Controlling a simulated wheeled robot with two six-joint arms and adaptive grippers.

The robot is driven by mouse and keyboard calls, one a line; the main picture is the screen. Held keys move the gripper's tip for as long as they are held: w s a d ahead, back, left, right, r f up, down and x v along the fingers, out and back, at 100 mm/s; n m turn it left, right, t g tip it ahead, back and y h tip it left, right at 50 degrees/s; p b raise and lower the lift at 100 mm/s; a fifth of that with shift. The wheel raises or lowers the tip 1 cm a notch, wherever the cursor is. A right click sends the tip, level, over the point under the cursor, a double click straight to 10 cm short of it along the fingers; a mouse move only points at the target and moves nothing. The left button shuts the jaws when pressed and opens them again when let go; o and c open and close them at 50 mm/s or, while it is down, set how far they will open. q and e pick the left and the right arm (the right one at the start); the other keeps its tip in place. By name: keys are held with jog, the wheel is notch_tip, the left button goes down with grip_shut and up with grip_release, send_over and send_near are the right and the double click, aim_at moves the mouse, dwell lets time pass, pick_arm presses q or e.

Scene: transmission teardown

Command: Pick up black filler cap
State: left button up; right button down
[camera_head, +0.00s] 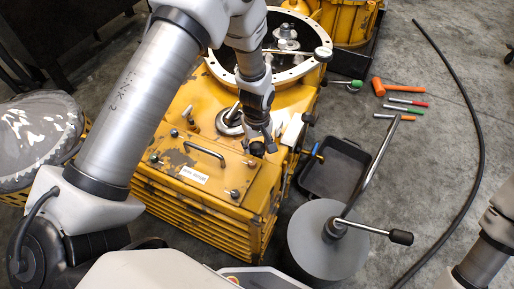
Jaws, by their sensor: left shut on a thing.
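The yellow transmission housing (215,215) stands in the middle of the head view. My left gripper (262,141) points down over its top, near the right side of the flat cover. It is shut on the small black filler cap (257,149), which shows just under the fingertips. I cannot tell whether the cap is lifted or still touches the housing. The fingers partly hide it. Only a piece of my right arm shows at the lower right edge, and its gripper is out of view.
A round open flange (229,85) lies behind my left gripper. A black tray (337,170) and a grey round stand with a bent handle (372,160) are to the right. An orange hammer (396,88), several pens and a black hose (478,135) lie on the floor.

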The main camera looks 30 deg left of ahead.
pick_arm(q)
jog(key=w+d+r+p, duration=0.2)
jog(key=d+r+p, duration=0.1)
jog(key=d, duration=0.4)
jog(key=w+d+r+p, duration=0.2)
jog(key=d+p, duration=0.1)
jog(key=d, duration=0.5)
jog(key=shift+d+r, duration=0.25)
jog(key=shift+r, duration=0.15)
